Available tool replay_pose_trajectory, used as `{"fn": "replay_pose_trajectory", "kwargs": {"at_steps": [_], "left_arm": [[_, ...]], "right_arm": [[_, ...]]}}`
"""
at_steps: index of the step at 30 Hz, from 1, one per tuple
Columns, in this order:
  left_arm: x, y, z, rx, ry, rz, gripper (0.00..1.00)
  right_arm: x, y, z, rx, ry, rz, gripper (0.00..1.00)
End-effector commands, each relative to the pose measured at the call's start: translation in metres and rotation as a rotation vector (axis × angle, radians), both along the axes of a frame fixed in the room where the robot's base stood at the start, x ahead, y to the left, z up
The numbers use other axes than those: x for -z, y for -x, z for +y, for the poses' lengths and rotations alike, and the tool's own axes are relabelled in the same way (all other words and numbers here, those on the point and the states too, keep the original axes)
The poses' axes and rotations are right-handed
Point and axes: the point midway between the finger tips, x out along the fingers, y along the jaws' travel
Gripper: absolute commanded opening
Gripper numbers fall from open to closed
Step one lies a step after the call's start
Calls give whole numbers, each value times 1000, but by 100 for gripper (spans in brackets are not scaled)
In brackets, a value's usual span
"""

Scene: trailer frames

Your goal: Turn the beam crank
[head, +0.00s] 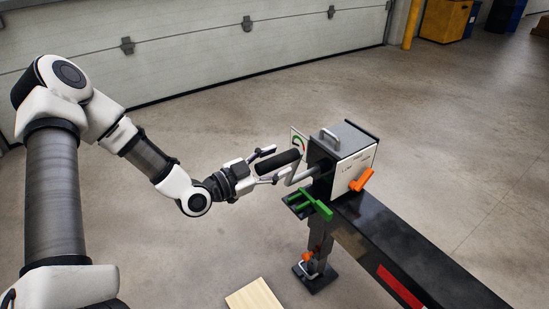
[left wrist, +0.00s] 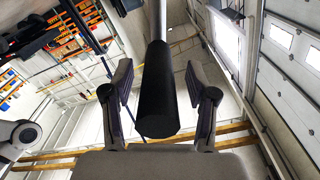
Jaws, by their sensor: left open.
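The beam crank has a black cylindrical grip (head: 280,161) on a bent grey metal arm (head: 303,175) that runs into a grey box (head: 352,160) on the end of a dark beam (head: 400,250). My left gripper (head: 270,165) is open at the grip, with one finger on each side of it. In the left wrist view the black grip (left wrist: 160,95) points toward the palm between the two spread fingers of the left gripper (left wrist: 160,80). Gaps show on both sides of the grip. My right gripper is not in view.
An orange lever (head: 361,180) is on the box's side and a green handle (head: 315,203) sits below the box. A support leg (head: 320,245) holds up the beam end. A wooden board (head: 254,295) lies in front.

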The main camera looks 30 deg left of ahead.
Motion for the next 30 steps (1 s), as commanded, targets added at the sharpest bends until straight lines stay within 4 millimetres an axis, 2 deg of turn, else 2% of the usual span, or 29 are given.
{"fn": "replay_pose_trajectory", "kwargs": {"at_steps": [5,12,15,19,30], "left_arm": [[-23,0,1,-2,4,-6,58],[-75,0,0,0,3,-7,58],[-90,0,1,-1,2,-4,58],[-98,0,1,0,1,0,58],[-98,0,1,0,1,1,58]], "right_arm": [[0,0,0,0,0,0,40],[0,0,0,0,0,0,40],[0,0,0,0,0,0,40],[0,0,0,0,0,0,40],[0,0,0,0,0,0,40]]}}
